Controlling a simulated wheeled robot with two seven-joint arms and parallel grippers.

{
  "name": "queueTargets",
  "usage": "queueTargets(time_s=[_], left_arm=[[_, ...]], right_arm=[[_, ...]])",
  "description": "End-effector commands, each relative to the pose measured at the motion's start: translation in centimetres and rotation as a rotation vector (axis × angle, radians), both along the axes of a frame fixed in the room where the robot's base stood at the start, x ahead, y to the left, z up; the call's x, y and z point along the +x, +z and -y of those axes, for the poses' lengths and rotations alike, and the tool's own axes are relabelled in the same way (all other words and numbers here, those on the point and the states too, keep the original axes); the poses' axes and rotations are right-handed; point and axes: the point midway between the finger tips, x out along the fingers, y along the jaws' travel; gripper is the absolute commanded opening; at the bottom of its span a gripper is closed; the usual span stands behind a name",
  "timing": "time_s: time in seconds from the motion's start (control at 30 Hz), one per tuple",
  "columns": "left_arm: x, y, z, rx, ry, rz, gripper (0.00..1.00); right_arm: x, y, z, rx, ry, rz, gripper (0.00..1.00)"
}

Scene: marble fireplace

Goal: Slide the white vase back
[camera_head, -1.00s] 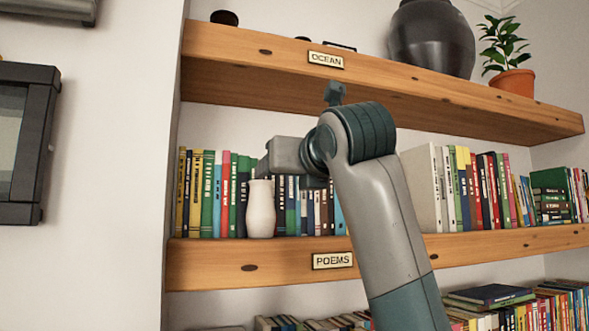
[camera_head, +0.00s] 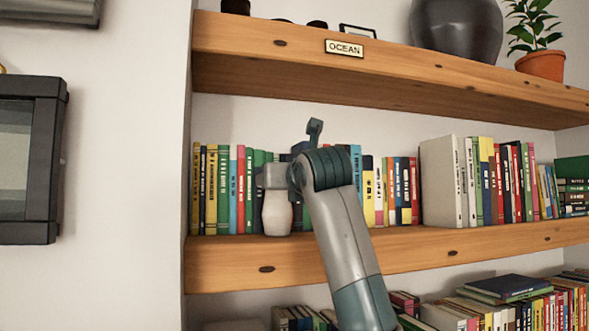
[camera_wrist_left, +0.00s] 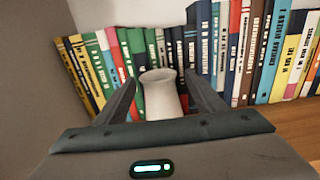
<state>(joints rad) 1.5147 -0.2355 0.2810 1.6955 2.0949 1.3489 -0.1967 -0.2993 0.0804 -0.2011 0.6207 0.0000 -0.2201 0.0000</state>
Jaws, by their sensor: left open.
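The white vase (camera_head: 277,216) stands upright on the middle wooden shelf (camera_head: 225,262), in front of the row of books and near the front edge. My left gripper (camera_head: 272,178) is at the height of the vase's upper part and hides its neck in the head view. In the left wrist view, the gripper (camera_wrist_left: 161,98) is open, with one finger on each side of the vase (camera_wrist_left: 159,92). I cannot tell whether either finger touches it. My right gripper is not in view.
Books (camera_head: 220,190) line the shelf behind and beside the vase. A thick upper shelf (camera_head: 300,75) overhangs it, carrying a dark pot (camera_head: 455,32) and a potted plant (camera_head: 540,65). A wall stands left of the shelf. Bare shelf front lies right of my arm.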

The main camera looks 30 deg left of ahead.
Motion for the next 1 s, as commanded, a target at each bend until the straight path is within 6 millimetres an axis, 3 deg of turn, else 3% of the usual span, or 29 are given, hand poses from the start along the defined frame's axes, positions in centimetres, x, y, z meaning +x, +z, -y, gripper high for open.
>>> queueTargets(time_s=[0.3,0.63,0.67,0.87,1.0], left_arm=[[1.9,0.1,-2.1,0.001,0.001,-0.001,0.63],[2.0,-0.1,-2.3,0.000,0.000,0.000,0.63],[2.0,-0.1,-2.3,0.000,0.000,0.000,0.61],[2.0,-0.1,-2.3,-0.001,0.000,-0.001,0.13],[2.0,-0.1,-2.3,-0.001,0.000,-0.001,0.11]], right_arm=[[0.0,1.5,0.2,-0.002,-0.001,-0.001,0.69],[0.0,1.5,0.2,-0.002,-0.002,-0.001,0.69],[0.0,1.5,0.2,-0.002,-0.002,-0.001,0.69],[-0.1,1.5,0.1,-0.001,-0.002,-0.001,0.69],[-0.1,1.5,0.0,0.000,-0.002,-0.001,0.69]])
